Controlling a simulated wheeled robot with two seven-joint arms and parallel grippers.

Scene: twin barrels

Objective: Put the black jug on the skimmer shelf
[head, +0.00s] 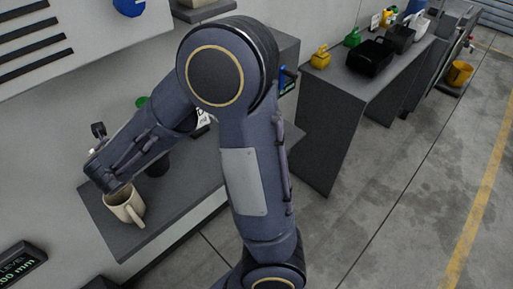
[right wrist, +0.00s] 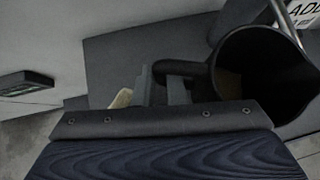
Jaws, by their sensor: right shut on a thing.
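The black jug (right wrist: 270,75) fills the right of the right wrist view, its open mouth facing the camera. My right gripper (right wrist: 163,85) is shut on its handle, with a finger on each side. In the head view a small dark part of the jug (head: 157,163) shows below my right forearm, which hides the rest. The jug is over a grey wall shelf (head: 175,208); I cannot tell whether it touches it. I cannot tell whether this is the skimmer shelf. My left gripper is not in view.
A cream mug (head: 125,206) stands on the shelf close to my right gripper. A display (head: 20,264) is on the wall at lower left. A grey bench (head: 340,105) at the right holds a black container (head: 370,54) and coloured jugs. Open floor lies at right.

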